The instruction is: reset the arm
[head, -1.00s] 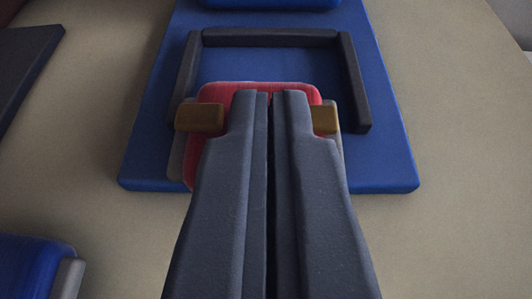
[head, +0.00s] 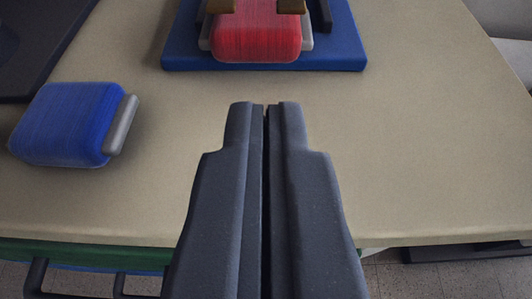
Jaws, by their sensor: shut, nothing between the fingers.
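My gripper (head: 266,108) shows in the head view at the middle, dark grey, with its two fingers together and nothing between them. It is over the near part of the beige table (head: 420,150), clear of the objects. Ahead of it, a red velvet block (head: 256,38) with grey side pieces and brown pieces at its far edge sits on a blue board (head: 340,58). The far part of the board is cut off by the top of the picture.
A blue velvet block (head: 65,122) with a grey bar (head: 121,125) lies on the table at left. A dark flat thing (head: 35,50) is at the upper left. The table's near edge shows below, with tiled floor (head: 470,278) beyond. The right of the table is clear.

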